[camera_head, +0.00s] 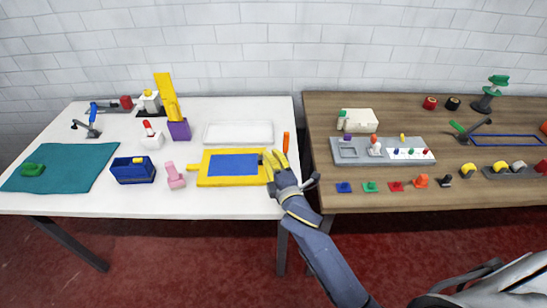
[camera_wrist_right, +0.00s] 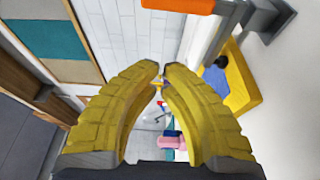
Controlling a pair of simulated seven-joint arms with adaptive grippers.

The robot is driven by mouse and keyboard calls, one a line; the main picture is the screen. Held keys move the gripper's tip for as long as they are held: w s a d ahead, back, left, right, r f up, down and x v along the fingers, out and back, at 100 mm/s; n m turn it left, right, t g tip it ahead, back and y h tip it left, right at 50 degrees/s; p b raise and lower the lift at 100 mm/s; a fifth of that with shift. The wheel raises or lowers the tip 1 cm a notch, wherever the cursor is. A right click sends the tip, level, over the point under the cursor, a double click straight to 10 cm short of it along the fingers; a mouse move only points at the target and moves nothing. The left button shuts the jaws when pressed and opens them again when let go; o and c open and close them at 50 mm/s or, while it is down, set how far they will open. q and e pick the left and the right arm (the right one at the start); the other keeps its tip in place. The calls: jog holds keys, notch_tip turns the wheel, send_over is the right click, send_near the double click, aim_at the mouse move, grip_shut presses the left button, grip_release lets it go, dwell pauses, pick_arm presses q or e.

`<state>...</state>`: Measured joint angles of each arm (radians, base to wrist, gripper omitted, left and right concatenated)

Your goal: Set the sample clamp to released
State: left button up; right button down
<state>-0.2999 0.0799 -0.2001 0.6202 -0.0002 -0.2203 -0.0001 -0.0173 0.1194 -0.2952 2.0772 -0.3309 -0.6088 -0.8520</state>
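Two lever-type clamps show in the head view, and I cannot tell which one is the sample clamp. One has a blue handle (camera_head: 93,112) standing upright, at the back left of the white table. The other has a green-tipped lever (camera_head: 458,128) slanting beside a blue frame (camera_head: 510,140) on the wooden table. Their exact settings are too small to read. My right gripper (camera_head: 272,158) is at the right end of the yellow frame, far from both levers. In the wrist view its yellow fingers (camera_wrist_right: 160,69) have their tips almost together, with nothing held. My left gripper is out of view.
A yellow frame with a blue panel (camera_head: 233,165) lies beside my right gripper. An orange stick (camera_head: 286,142), a white tray (camera_head: 238,132) and a pink block (camera_head: 175,177) are close by. A gap separates the tables. A grey panel (camera_head: 350,153) with small levers is on the wooden table.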

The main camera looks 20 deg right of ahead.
jog(key=w+d, duration=0.3)
jog(key=w, duration=0.3)
jog(key=shift+w+d, duration=0.15)
jog(key=shift+w, duration=0.05)
dwell(0.4)
